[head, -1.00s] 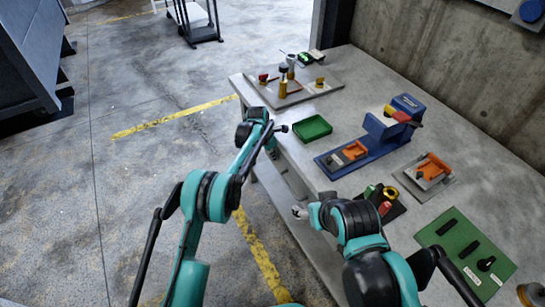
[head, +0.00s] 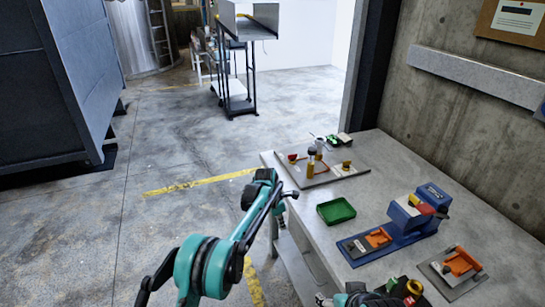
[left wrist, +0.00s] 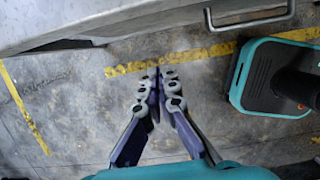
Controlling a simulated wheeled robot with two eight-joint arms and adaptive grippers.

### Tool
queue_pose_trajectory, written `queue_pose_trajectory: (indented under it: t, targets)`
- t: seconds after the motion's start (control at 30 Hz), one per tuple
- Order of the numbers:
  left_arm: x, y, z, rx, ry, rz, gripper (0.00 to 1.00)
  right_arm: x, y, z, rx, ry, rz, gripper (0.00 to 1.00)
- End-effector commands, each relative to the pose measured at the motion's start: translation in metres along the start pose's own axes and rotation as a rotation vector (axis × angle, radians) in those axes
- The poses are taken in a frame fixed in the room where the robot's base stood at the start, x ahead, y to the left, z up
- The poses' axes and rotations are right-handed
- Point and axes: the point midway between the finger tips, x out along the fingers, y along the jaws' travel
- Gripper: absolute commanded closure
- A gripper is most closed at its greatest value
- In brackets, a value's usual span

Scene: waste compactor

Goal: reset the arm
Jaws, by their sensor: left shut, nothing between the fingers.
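My left arm reaches up from the bottom in the head view, teal and black, beside the workbench's left edge. My left gripper (head: 288,195) is near that edge, left of the green tray. In the left wrist view the left gripper (left wrist: 158,78) has its fingertips together with nothing between them, over the concrete floor. My right gripper (head: 324,299) shows only in part at the bottom edge of the head view, low by the bench; its fingers are too small and cut off to read.
The grey workbench (head: 378,179) holds a green tray (head: 336,211), a blue device (head: 410,222), an orange fixture (head: 458,262) and a board (head: 322,174) with small parts. A trolley (head: 238,104) stands at the back. The floor left of the bench is clear.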

Motion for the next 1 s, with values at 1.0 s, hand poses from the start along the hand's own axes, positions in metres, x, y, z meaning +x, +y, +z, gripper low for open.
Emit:
queue_pose_trajectory:
  t: [1.0]
  targets:
    - [-0.270,-0.181,-0.216,1.362,0.285,0.357,1.00,0.000,0.000,0.000,0.000,0.000,0.000,0.32]
